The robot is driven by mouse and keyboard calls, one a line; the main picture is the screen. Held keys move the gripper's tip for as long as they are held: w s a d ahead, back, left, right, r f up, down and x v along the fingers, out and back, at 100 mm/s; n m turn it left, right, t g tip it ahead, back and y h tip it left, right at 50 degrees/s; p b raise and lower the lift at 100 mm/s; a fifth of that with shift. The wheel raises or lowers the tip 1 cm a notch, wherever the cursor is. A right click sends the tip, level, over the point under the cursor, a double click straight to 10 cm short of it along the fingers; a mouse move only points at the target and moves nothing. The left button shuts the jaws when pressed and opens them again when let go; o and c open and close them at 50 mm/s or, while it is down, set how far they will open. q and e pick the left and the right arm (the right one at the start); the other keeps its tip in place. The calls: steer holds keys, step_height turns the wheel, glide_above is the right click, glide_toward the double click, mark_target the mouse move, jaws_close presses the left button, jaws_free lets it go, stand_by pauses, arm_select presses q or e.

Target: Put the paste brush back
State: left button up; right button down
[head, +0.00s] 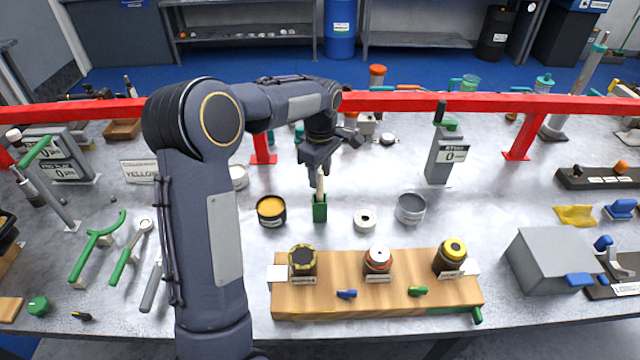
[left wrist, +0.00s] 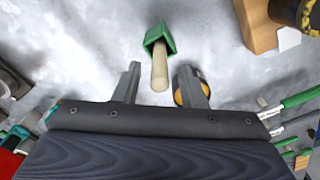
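The paste brush shows as a pale, round handle (head: 320,184) standing upright in a small green holder (head: 320,209) on the grey bench. In the left wrist view the handle (left wrist: 160,72) points toward the camera out of the green holder (left wrist: 157,38). My left gripper (head: 317,168) is above the holder, pointing down. Its fingers (left wrist: 159,78) are wide apart on either side of the handle's end, with a gap on both sides. The brush head is hidden in the holder. My right gripper is in neither view.
A pot of orange paste (head: 271,209) stands left of the holder. A white ring-shaped part (head: 365,220) and a grey tub (head: 410,208) stand to its right. A wooden block (head: 375,297) with several jars is in front. A red rail (head: 440,103) crosses behind.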

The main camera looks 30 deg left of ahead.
arm_select(q)
step_height(320, 180, up, 8)
steer(key=shift+f, duration=0.1)
steer(key=s+d+r+m+t+h, duration=0.1)
steer(key=s+d+r+m+t, duration=0.2)
steer(key=s, duration=0.6)
steer(key=s+d+f+m+t+h, duration=0.1)
steer(key=s+d+f+m, duration=0.1)
steer(key=s+m, duration=0.2)
steer(key=s+d+f+m+h, duration=0.1)
steer(key=s+d+m, duration=0.2)
steer(key=s, duration=0.6)
steer(key=s+d+f+m+t, duration=0.1)
steer(key=s+d+f+m, duration=0.1)
steer(key=s+m, duration=0.3)
steer(key=shift+s+d+f+t+h, duration=0.35)
steer(key=shift+s+d, duration=0.4)
steer(key=shift+s, duration=0.3)
